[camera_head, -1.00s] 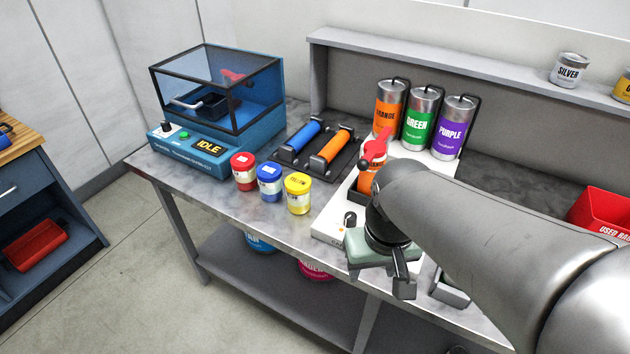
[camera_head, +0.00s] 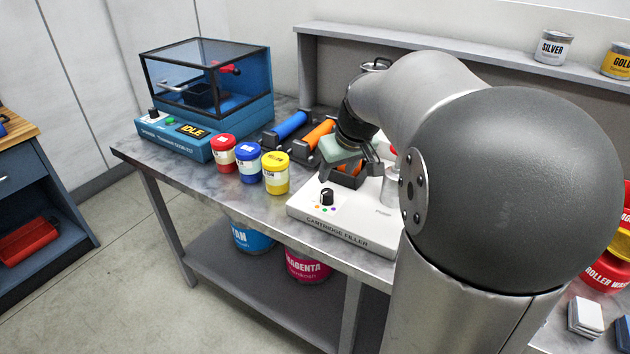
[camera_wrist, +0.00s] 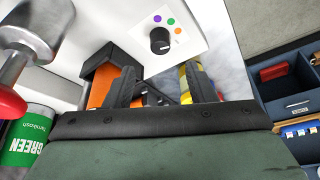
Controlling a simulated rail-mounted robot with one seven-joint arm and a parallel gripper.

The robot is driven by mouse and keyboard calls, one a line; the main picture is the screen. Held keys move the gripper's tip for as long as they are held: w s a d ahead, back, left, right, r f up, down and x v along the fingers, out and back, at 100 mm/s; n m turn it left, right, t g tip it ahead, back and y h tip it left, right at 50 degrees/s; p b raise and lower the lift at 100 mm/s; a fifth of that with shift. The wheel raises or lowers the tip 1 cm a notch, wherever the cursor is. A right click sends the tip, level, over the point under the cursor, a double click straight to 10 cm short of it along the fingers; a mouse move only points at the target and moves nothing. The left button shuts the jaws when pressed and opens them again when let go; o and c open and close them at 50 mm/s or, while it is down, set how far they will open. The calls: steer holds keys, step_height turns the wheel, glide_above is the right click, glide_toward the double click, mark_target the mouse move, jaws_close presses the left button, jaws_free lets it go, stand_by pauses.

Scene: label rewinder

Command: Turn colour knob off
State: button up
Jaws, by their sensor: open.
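The colour knob (camera_head: 327,196) is a small black dial on the sloped front of the white cartridge filler (camera_head: 365,220). Orange, green and purple dots lie beside it. It also shows in the wrist view (camera_wrist: 161,40), with a pale mark on its face; I cannot tell which setting it marks. My gripper (camera_head: 375,160) is above the filler, behind and to the right of the knob, apart from it. In the wrist view my gripper (camera_wrist: 163,88) has its two dark fingers spread. An orange cartridge (camera_wrist: 103,88) shows beyond the left finger, partly hidden.
Red (camera_head: 223,153), blue (camera_head: 248,163) and yellow (camera_head: 276,174) jars stand left of the filler. Behind them is a rack with blue and orange rollers (camera_head: 292,125). A green canister (camera_wrist: 27,140) and a red-tipped lever (camera_wrist: 10,104) are close at left in the wrist view.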

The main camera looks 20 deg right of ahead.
mark_target(328, 192)
steer(key=x, duration=0.9)
steer(key=shift+f, duration=0.25)
steer(key=c, duration=1)
